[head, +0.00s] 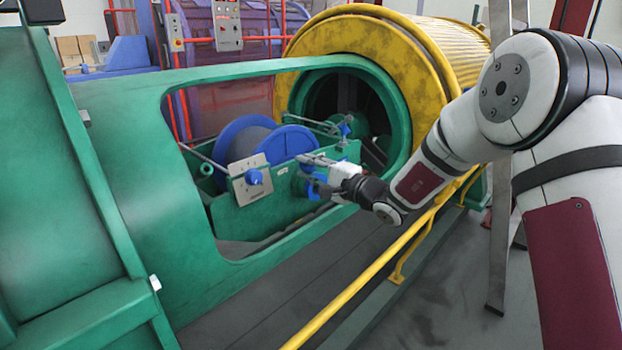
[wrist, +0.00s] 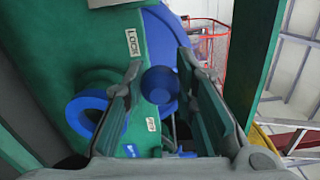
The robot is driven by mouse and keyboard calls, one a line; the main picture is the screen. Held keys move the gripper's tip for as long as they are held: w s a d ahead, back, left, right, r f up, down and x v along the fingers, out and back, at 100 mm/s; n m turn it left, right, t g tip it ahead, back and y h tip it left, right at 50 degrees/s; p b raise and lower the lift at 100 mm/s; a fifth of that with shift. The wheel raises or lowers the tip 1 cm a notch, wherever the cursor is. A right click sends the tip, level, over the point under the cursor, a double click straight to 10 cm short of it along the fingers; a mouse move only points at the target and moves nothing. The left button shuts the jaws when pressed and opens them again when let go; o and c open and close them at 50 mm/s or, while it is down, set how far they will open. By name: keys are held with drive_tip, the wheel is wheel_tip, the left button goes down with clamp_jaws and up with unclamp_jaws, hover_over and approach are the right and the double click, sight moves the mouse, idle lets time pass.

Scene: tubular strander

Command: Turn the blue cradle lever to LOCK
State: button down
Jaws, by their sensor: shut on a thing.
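The blue cradle lever shows in the wrist view as a round blue knob (wrist: 160,86) between my two fingers. My gripper (wrist: 160,70) is shut on it, with a finger at each side. A white LOCK label (wrist: 132,42) is on the green cradle wall, above and left of the knob. A second small label (wrist: 151,124) is below the knob, too small to read. In the head view, my gripper (head: 312,160) is at the right end of the cradle's near side wall (head: 270,208). It partly covers the blue lever parts there.
A blue spool (head: 247,143) sits in the cradle. The green tube frame (head: 150,190) surrounds the opening. A yellow rail (head: 385,262) runs below my arm. A blue ring (wrist: 87,111) is left of my fingers.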

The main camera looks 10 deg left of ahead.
drive_tip(key=shift+s+a+f+n+b, duration=0.3)
drive_tip(key=shift+s+f+n+b, duration=0.25)
drive_tip(key=shift+b, duration=0.85)
drive_tip(key=shift+f+n, duration=0.1)
drive_tip(key=shift+n, duration=0.15)
drive_tip(key=c, duration=1.3)
unclamp_jaws()
drive_tip(key=shift+w, duration=0.1)
drive_tip(key=v, duration=1.2)
